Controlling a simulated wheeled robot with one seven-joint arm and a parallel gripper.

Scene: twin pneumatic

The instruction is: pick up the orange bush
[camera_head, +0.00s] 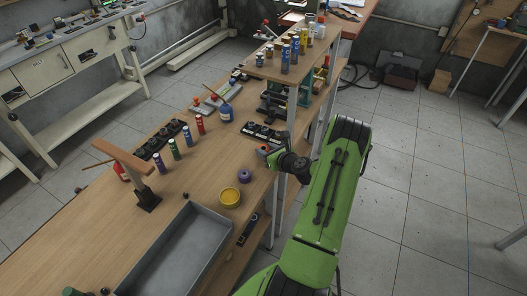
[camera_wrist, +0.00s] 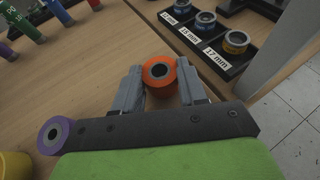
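The orange bush (camera_wrist: 161,77) is a short round ring with a dark metal bore in the wrist view. It stands on the wooden table between the two grey fingers of my gripper (camera_wrist: 162,88). The fingers are apart, one on each side of the bush; I cannot tell whether they touch it. In the head view my gripper (camera_head: 268,151) is at the table's right edge, and the bush is not clearly visible there.
A purple bush (camera_wrist: 55,133) stands left of my gripper. A yellow ring (camera_head: 230,197) is nearer the grey tray (camera_head: 165,262). A black holder (camera_wrist: 222,58) with labelled bushes stands just beyond, beside a shelf post (camera_wrist: 284,55). Several coloured cylinders stand at left.

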